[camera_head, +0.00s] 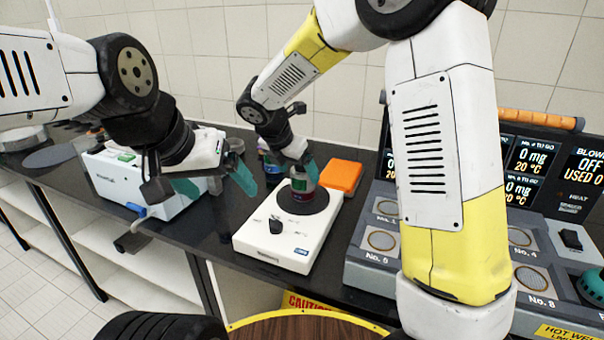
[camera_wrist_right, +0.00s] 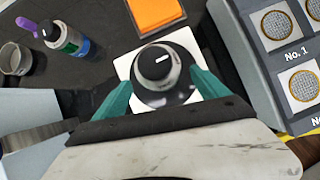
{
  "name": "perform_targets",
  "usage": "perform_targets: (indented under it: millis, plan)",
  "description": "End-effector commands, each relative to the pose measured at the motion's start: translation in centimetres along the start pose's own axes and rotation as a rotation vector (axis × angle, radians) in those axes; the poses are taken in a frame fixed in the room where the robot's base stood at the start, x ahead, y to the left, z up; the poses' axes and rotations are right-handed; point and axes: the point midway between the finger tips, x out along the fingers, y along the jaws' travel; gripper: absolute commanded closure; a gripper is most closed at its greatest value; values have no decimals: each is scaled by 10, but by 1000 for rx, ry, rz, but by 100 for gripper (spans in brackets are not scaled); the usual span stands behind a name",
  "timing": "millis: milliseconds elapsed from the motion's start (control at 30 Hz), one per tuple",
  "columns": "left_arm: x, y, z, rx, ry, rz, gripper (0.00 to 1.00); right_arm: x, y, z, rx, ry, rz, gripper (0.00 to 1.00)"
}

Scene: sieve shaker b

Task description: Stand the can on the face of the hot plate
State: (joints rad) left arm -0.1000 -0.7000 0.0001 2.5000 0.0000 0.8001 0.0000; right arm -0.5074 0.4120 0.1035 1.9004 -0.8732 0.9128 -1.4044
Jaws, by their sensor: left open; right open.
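The can (camera_head: 300,187), with a grey top and a red and green label, is upright over the dark round face (camera_head: 317,203) of the white hot plate (camera_head: 262,240), and looks to be resting on it. In the right wrist view the can (camera_wrist_right: 155,63) is seen from above, over the dark disc. My right gripper (camera_head: 301,171) is at the can's top; its teal fingers (camera_wrist_right: 160,92) are apart on either side, with no clear contact.
An orange block (camera_head: 341,176) lies behind the hot plate. A blue-labelled bottle (camera_wrist_right: 66,38) and a grey cup (camera_wrist_right: 17,59) stand behind and to the left. A grey console (camera_head: 378,238) with round sieve wells is on the right, partly hidden by my right arm.

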Motion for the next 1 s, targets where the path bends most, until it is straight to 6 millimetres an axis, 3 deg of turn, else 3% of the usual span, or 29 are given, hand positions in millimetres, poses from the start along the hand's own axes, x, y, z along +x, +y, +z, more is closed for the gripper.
perform_targets:
  millis: [200, 367, 467, 567, 733, 900, 1000]
  plan:
    - [0, 0, 0, 0, 0, 0, 12, -42, 0, 0, 2, -1, 2, 16]
    - [0, 0, 0, 0, 0, 0, 12, -57, 0, 0, 6, 1, 1, 16]
    - [0, 0, 0, 0, 0, 0, 12, -64, -13, 5, 80, 14, 2, 16]
    - [0, 0, 0, 0, 0, 0, 12, -75, -46, 14, 290, 51, 7, 16]
    - [0, 0, 0, 0, 0, 0, 12, -101, -128, 19, 886, 167, 14, 16]
    - [0, 0, 0, 0, 0, 0, 12, -125, -199, 2, 1530, 309, 12, 16]
    - [0, 0, 0, 0, 0, 0, 12, -136, -230, -13, 1887, 404, 6, 16]
